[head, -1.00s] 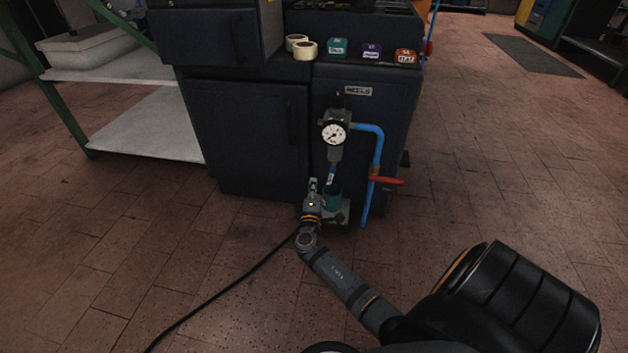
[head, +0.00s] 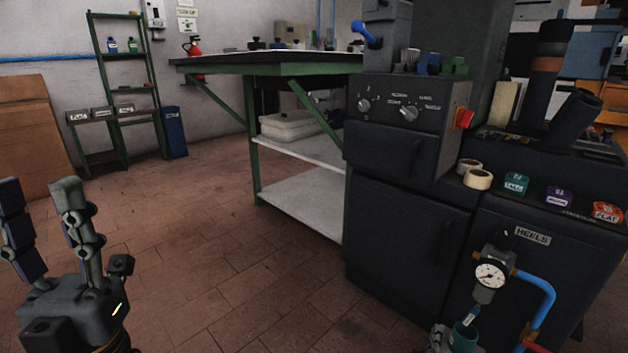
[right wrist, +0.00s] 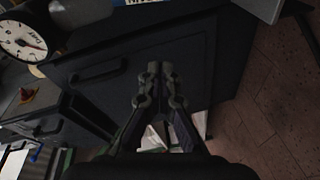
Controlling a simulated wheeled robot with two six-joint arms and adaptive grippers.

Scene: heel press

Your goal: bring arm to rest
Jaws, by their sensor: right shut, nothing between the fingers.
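My right gripper (head: 440,336) is small at the bottom edge of the head view, just left of the teal cup (head: 465,336) under the gauge (head: 490,275); its wrist is cut off. In the right wrist view its fingers (right wrist: 160,75) are together and empty, in front of a dark cabinet door (right wrist: 120,85). The gauge (right wrist: 22,40) is close at upper left there. My left gripper (head: 45,190) stands upright at the lower left of the head view, fingers apart, nothing between them.
The dark machine (head: 405,240) fills the right side, with two tape rolls (head: 476,176) and a blue pipe (head: 545,290) with a red handle. A green workbench (head: 270,70) with white shelves stands behind. The tiled floor (head: 220,250) in the middle is clear.

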